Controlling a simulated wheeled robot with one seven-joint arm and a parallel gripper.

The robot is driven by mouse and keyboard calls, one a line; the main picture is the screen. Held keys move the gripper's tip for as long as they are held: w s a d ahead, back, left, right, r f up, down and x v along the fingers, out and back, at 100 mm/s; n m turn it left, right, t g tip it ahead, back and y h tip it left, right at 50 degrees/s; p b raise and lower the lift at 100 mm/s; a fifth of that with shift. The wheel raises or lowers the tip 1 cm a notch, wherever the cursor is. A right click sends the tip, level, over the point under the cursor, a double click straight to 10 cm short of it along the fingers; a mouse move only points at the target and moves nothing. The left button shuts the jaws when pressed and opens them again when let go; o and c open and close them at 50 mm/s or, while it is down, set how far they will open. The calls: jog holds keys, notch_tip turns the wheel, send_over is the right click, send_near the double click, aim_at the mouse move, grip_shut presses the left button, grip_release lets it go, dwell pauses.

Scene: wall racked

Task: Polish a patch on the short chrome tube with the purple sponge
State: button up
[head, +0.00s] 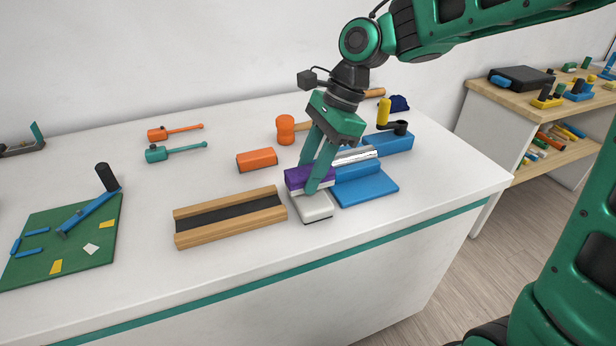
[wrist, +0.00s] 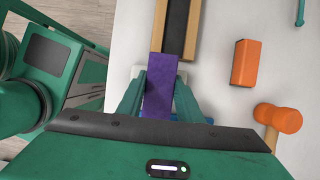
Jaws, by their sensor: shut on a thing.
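The purple sponge (head: 308,178) is between the fingers of my gripper (head: 318,180), which is shut on it. In the wrist view the sponge (wrist: 160,98) shows as a long purple block between both fingers (wrist: 160,95). It is over a white block-like base (head: 312,208); I cannot tell whether they touch. The short chrome tube (head: 354,155) lies just right of my gripper on a blue holder (head: 358,171), partly hidden by the fingers. In the wrist view the tube is hidden.
A wooden tray with a dark channel (head: 230,217) lies to the left. An orange block (head: 257,160) and an orange mallet (head: 285,130) stand behind. A blue vise-like block with a yellow handle (head: 388,141) is at the back right. The front table strip is clear.

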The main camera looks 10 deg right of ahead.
aim_at(301, 172)
jog(key=shift+r, duration=2.25)
